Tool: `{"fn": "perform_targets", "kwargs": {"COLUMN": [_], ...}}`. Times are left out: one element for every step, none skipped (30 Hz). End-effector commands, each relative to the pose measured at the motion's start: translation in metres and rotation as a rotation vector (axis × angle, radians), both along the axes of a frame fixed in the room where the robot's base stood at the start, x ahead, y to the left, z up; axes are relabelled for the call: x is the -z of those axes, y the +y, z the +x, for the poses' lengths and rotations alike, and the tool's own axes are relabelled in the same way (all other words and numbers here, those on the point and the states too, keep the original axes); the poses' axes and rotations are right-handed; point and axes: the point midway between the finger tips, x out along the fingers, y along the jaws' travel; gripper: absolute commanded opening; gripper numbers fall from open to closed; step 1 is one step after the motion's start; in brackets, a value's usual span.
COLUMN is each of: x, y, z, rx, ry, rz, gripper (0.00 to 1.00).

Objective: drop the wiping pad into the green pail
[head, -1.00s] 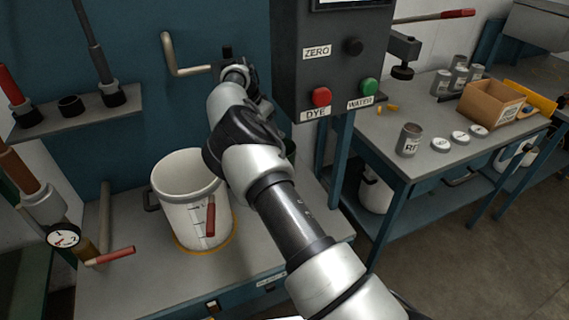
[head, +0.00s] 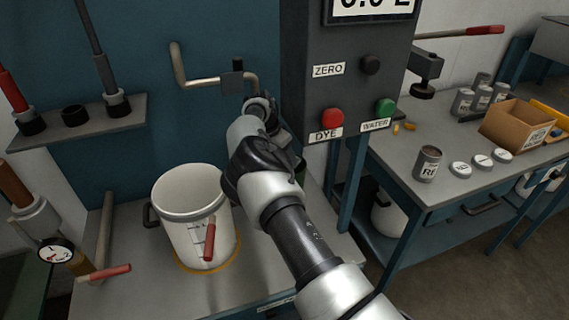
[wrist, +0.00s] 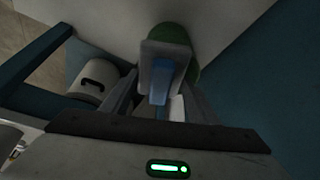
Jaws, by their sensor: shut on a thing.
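In the wrist view my gripper (wrist: 160,88) is shut on a blue thing with a pale grey flat end, which I take to be the wiping pad (wrist: 163,80). The green pail (wrist: 178,38) shows as a dark green round shape beyond the pad, which covers part of it. In the head view a small dark green piece of the pail (head: 299,172) shows at the right of my arm; the rest is hidden behind the arm. My fingers and the pad are hidden there too. I cannot tell the height of the pad above the pail.
A white bucket (head: 183,212) with a red-handled tool in front stands on the bench left of my arm. A dark control panel (head: 349,85) hangs close at the right. A bent pipe (head: 185,75) is on the blue wall. The right table holds cans and a cardboard box (head: 517,126).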

Motion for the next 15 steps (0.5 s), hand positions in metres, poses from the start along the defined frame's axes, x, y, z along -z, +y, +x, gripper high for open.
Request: {"fn": "perform_targets", "kwargs": {"x": [0.011,0.016,0.020,0.022,0.023,0.023,0.023,0.022,0.022,0.022,0.023,0.023,0.025,0.026,0.027], "y": [-0.001,0.000,0.000,0.000,0.000,0.000,0.000,0.000,0.000,0.000,0.000,0.000,0.000,0.000,0.000], "z": [-0.001,-0.001,0.000,0.000,0.000,0.000,0.000,0.000,0.000,0.000,0.000,0.000,0.000,0.000,0.000], "rx": [-0.001,-0.001,-0.001,-0.001,-0.001,-0.001,-0.001,-0.001,-0.001,-0.001,-0.001,-0.001,-0.001,-0.001,-0.001], "ry": [0.003,0.002,0.002,0.001,0.001,0.001,0.000,0.000,0.000,0.000,0.000,0.000,0.001,0.000,0.000], "rz": [-0.004,-0.003,-0.003,-0.002,-0.002,-0.002,-0.001,-0.001,-0.001,-0.001,-0.001,-0.002,-0.001,0.000,0.000], "gripper": [0.28,0.28,0.28,0.28,0.28,0.28,0.28,0.28,0.28,0.28,0.28,0.28,0.28,0.28,0.28]}}
